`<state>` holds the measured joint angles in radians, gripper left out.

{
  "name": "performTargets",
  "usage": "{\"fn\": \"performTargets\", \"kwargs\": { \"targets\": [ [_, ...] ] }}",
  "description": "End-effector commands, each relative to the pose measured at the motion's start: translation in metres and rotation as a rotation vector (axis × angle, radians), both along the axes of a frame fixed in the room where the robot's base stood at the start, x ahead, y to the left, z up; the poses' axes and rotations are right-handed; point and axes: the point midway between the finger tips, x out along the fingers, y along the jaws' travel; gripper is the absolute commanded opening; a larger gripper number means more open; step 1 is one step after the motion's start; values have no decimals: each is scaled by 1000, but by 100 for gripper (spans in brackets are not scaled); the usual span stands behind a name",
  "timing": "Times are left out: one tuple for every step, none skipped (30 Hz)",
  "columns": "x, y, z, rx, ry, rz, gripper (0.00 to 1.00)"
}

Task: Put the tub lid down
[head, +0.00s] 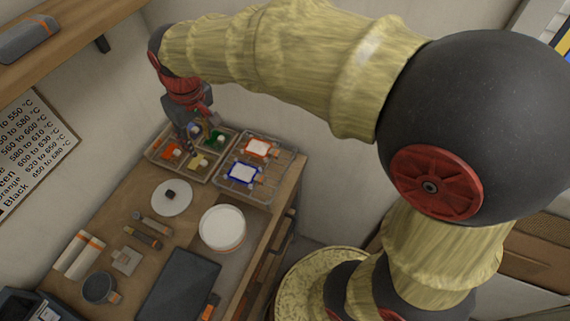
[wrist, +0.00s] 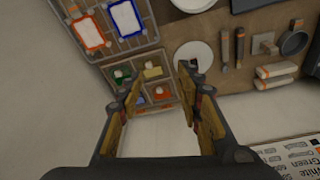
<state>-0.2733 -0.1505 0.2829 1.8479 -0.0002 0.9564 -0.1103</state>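The tub lid (head: 171,203), a flat white disc with a small dark knob, lies on the table left of the tub. It also shows in the wrist view (wrist: 193,48), partly hidden behind a finger. The tub (head: 222,228) is round and white with a reddish band near its base; its edge shows at the top of the wrist view (wrist: 195,3). My gripper (head: 190,133) is above the paint tray, apart from the lid. In the wrist view my gripper (wrist: 159,88) has its fingers spread with nothing between them.
The compartmented paint tray (head: 153,155) holds orange, green, blue and yellow paints. A wire rack (head: 291,160) with two framed panes stands beside it. Brushes (head: 142,238), a dark mug (head: 100,288) and a dark slab (head: 180,285) occupy the nearer table. A shelf (head: 70,45) overhangs at upper left.

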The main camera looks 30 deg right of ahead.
Motion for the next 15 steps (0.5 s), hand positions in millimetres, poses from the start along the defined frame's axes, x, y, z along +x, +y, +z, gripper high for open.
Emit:
{"fn": "performTargets", "kwargs": {
  "targets": [
    [-16,-17,14,9,-27,-34,36],
    [-26,-26,20,14,-41,-53,36],
    [-38,-37,28,20,-60,-78,36],
    [-48,-45,33,24,-74,-97,36],
    [-58,-53,37,29,-88,-116,36],
    [-72,-63,41,35,-106,-141,36],
    [-83,-70,44,38,-119,-159,36],
    [-93,-77,47,42,-133,-179,36],
    [-107,-86,49,47,-152,-203,36],
    [-118,-92,51,51,-166,-222,36],
    [-128,-98,51,54,-178,-239,36],
    [-141,-105,51,59,-196,-263,36],
    [-150,-109,50,61,-207,-278,36],
    [-159,-113,50,64,-220,-294,36],
    [-169,-118,48,67,-233,-312,36]
  ]
}}
